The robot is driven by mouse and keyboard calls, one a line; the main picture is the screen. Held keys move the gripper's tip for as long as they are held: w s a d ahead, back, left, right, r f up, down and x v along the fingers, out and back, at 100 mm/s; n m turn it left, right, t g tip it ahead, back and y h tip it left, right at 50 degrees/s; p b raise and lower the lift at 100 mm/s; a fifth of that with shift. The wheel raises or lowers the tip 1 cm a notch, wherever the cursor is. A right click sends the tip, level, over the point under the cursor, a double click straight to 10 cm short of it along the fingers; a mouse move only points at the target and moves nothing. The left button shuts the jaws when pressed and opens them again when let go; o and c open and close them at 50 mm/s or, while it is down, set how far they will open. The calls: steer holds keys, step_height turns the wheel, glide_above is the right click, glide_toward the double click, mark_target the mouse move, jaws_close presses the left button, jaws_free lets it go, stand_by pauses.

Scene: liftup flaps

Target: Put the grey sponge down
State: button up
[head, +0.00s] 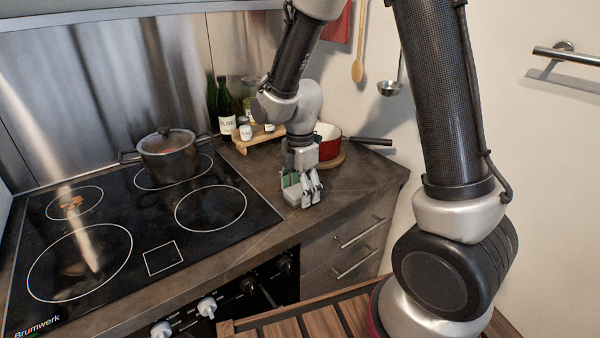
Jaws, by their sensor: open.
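My gripper (302,186) points down at the countertop's front part, just right of the stove. A small light grey block, which looks like the grey sponge (292,197), sits at its fingertips, low at the counter surface. The fingers are open around or beside it; they hide part of it, so I cannot tell whether they touch it. Green shows on the left side of the fingers. The dark grey countertop (352,190) is directly below.
A black glass stove (110,215) with a lidded dark pot (168,155) lies to the left. Bottles (225,110) and jars on a wooden stand (250,140) are behind. A red pan (328,146) rests on a round board behind my gripper. Counter to the right is clear.

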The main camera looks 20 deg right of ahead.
mark_target(300, 189)
step_height(300, 189, up, 10)
steer(key=s+d+r+m+t, duration=0.2)
steer(key=s+d+r+m, duration=0.4)
steer(key=s+m, duration=0.3)
steer(key=s+d+r+m+t, duration=0.2)
steer(key=s+d+r+m, duration=0.3)
steer(key=s+d+m, duration=0.4)
steer(key=m, duration=0.3)
steer(key=shift+s+d+r+m, duration=0.2)
steer(key=shift+s+r+m, duration=0.1)
steer(key=shift+s+r, duration=0.1)
steer(key=shift+o, duration=0.5)
